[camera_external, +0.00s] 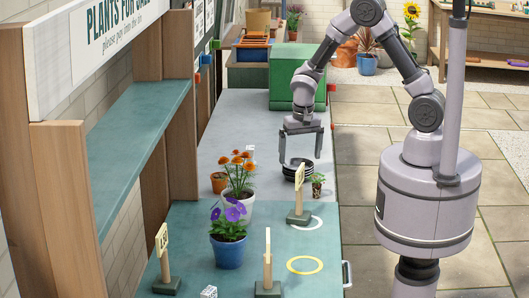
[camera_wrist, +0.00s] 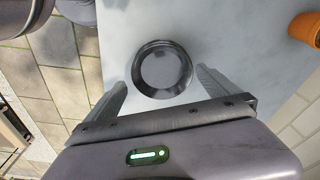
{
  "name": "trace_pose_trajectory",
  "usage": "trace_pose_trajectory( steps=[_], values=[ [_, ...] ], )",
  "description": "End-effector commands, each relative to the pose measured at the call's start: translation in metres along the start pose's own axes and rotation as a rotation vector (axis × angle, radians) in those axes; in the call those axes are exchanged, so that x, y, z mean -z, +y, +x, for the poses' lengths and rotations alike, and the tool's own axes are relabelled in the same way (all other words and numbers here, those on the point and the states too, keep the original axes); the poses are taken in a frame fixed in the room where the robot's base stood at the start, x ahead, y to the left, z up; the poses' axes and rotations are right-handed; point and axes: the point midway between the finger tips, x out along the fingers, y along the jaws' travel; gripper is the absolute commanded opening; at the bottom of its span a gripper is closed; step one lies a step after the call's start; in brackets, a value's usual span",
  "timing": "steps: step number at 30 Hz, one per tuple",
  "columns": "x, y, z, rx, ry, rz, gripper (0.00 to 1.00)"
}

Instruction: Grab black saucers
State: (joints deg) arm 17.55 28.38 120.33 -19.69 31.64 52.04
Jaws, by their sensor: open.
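The black saucers (camera_external: 296,170) form a small stack on the grey part of the bench in the external view. In the wrist view the stack shows from above as one round dark saucer (camera_wrist: 162,69). My gripper (camera_external: 301,158) is open and points down over the stack. In the wrist view the two fingers of my gripper (camera_wrist: 160,88) are spread on either side of the saucer, with a gap at each side. Nothing is held. I cannot tell how many saucers are stacked.
A terracotta pot (camera_external: 218,183), orange flowers (camera_external: 238,178) and purple pansies (camera_external: 229,225) stand to the left and front. A green box (camera_external: 292,80) stands behind. Price signs (camera_external: 298,198) stand in front.

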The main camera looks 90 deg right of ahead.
Motion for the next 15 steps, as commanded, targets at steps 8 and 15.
trace_pose_trajectory(
  steps=[8,15],
  values=[
    [-0.001,-0.004,0.043,-0.001,-0.001,0.000,1.00],
    [0.000,-0.004,0.055,0.001,0.000,0.001,1.00]
  ],
)
